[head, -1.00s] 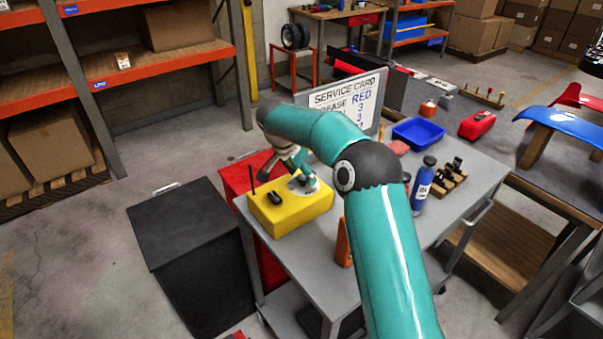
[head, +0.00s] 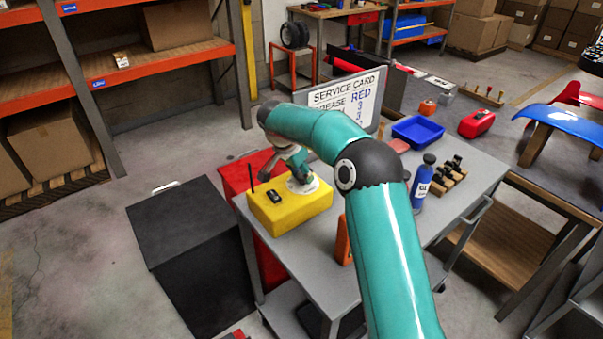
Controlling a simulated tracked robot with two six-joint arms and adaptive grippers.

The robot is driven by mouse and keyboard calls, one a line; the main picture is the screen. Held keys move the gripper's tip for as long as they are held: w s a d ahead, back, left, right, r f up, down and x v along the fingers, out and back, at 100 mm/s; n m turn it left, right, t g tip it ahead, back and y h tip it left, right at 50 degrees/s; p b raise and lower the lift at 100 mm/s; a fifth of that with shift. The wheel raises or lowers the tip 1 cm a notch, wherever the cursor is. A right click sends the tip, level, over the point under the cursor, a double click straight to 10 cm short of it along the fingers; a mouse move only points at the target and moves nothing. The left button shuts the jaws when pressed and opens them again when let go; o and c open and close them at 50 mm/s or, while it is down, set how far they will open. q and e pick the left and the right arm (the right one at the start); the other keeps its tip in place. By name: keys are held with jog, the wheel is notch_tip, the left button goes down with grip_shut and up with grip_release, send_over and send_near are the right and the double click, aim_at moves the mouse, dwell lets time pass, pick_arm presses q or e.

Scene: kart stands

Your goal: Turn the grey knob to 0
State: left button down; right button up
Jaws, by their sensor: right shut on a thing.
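A yellow box (head: 289,215) with a black switch (head: 274,196) and a thin black antenna stands at the near left corner of the grey cart. A pale round dial plate (head: 312,187) is on its top. My right gripper (head: 301,176) points down at the dial and is shut on the grey knob at its middle. The fingers and arm hide most of the knob, so its pointer and the dial marks cannot be read. My left gripper is not in view.
A service card board (head: 345,97) stands behind my arm, partly covered. A blue tray (head: 418,131), a blue bottle (head: 422,184) and a wooden block with black pieces (head: 447,178) are to the right on the cart (head: 468,196). An orange item (head: 343,241) is near the front edge.

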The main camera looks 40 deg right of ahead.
jog(key=shift+f+n+t+b, duration=0.15)
jog(key=shift+n+t+b, duration=0.25)
jog(key=shift+n+b, duration=0.7)
jog(key=shift+s+n+t+b, duration=0.1)
jog(key=shift+n+t+b, duration=0.2)
jog(key=shift+n+b, duration=0.35)
jog(key=shift+n+t+y, duration=0.3)
jog(key=shift+n+t, duration=0.1)
jog(key=shift+n, duration=0.65)
jog(key=shift+s+d+n+b, duration=0.15)
jog(key=shift+n+b, duration=0.15)
jog(key=shift+n, duration=0.6)
jog(key=n, duration=0.1)
jog(key=n+t+y+p, duration=0.1)
jog(key=n, duration=0.1)
jog(key=shift+r+n+y, duration=0.25)
jog(key=shift+n+y, duration=0.05)
jog(key=shift+d+n+t+y+p, duration=0.1)
jog(key=shift+n+t+y+p, duration=0.25)
jog(key=shift+n, duration=0.8)
jog(key=shift+d+n+t+y+p, duration=0.15)
jog(key=shift+n+y+p, duration=0.35)
jog(key=shift+n, duration=0.65)
jog(key=shift+a, duration=0.1)
